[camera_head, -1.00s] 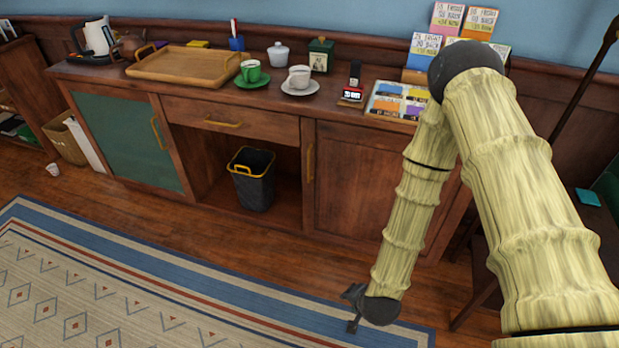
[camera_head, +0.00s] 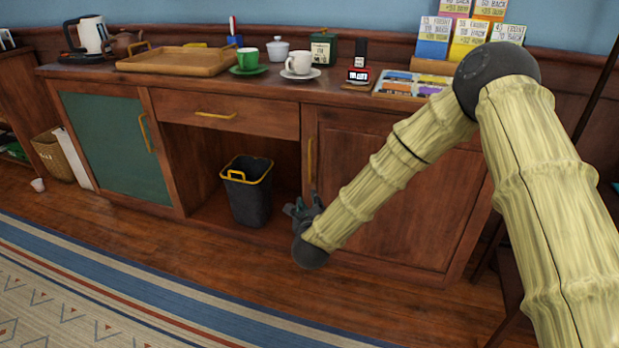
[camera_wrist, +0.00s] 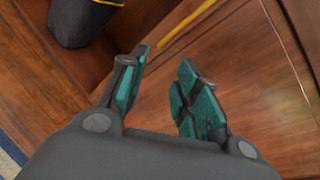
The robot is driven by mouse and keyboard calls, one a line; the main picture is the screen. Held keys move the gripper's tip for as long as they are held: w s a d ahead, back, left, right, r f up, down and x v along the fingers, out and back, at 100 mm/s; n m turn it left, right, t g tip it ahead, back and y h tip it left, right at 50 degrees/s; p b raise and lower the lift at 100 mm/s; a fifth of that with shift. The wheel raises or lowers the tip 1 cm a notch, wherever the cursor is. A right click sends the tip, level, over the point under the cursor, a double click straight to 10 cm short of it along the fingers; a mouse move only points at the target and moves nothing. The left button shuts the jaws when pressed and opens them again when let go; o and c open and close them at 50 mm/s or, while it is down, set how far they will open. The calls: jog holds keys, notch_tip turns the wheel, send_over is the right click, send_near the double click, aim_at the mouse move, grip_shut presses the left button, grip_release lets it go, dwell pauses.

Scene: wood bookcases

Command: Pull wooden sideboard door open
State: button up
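The wooden sideboard (camera_head: 225,97) stands against the wall. Its right wooden door (camera_head: 375,170) is closed, with a vertical brass handle (camera_head: 311,160) at its left edge. The left door (camera_head: 110,145) has a green panel and its own brass handle (camera_head: 145,132); it is closed too. My gripper (camera_head: 301,205) is just below the right door's handle in the head view. In the wrist view my gripper (camera_wrist: 165,85) has its two teal-padded fingers apart with nothing between them. The brass handle (camera_wrist: 188,24) shows beyond the fingertips, apart from them.
A dark bin (camera_head: 248,195) with a yellow rim stands in the open middle bay, left of my gripper. Cups, a tray (camera_head: 180,62), a kettle and card racks are on the top. A rug (camera_head: 130,290) covers the floor in front.

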aim_at(310, 161)
jog(key=w+r+m+b, duration=0.1)
jog(key=w+m+b, duration=0.1)
jog(key=w, duration=0.3)
jog(key=w+r+m+t+h+b, duration=0.1)
jog(key=w+r+m+b, duration=0.1)
jog(key=w+m+b, duration=0.1)
jog(key=w+r+m+t+h+b, duration=0.1)
jog(key=w+r+m+b, duration=0.1)
jog(key=w+b, duration=0.2)
jog(key=shift+w+r+m, duration=0.15)
jog(key=shift+w+m, duration=0.15)
jog(key=shift+w, duration=1.6)
jog(key=shift+c, duration=0.5)
grip_shut()
